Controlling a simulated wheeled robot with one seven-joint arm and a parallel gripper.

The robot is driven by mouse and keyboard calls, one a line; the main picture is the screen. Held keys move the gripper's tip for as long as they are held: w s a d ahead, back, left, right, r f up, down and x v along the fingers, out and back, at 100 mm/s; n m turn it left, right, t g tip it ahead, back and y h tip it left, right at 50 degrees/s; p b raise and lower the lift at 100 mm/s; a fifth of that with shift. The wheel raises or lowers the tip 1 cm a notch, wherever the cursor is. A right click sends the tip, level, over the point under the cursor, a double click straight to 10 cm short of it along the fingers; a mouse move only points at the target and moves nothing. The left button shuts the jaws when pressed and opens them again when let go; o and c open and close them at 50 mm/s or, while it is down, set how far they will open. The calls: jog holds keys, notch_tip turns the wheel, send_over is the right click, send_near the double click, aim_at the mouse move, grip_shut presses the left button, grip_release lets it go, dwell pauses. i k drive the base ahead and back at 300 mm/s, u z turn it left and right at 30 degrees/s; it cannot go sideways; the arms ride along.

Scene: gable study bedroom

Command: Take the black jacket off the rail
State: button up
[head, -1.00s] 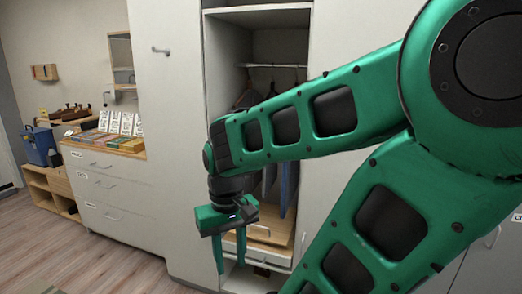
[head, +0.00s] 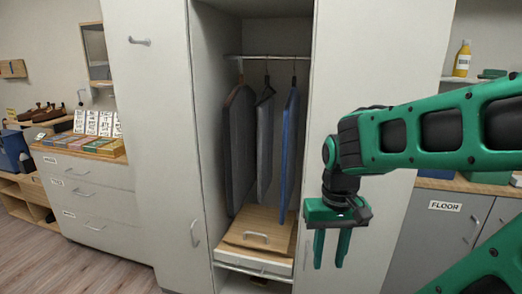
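Three garments hang on a metal rail (head: 272,57) in the open wardrobe. The left one (head: 239,145) is dark with a brownish edge, the middle one (head: 265,145) is dark grey to black, and the right one (head: 287,150) is blue. The middle one looks most like the black jacket, but the shading leaves this uncertain. My gripper (head: 331,258) points down with its fingers apart and nothing between them. It appears to the right of the garments, in front of the wardrobe's right side, touching none of them.
A wooden drawer unit (head: 262,222) with a handle sits below the garments. White panels flank the opening. A white chest of drawers (head: 90,190) with boxes and cards on top stands left. A grey cabinet (head: 445,225) labelled FLOOR stands right. Wooden floor is clear at lower left.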

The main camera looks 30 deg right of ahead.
aim_at(239, 114)
jog(key=z, duration=0.1)
jog(key=i, duration=1)
jog(key=u, duration=0.1)
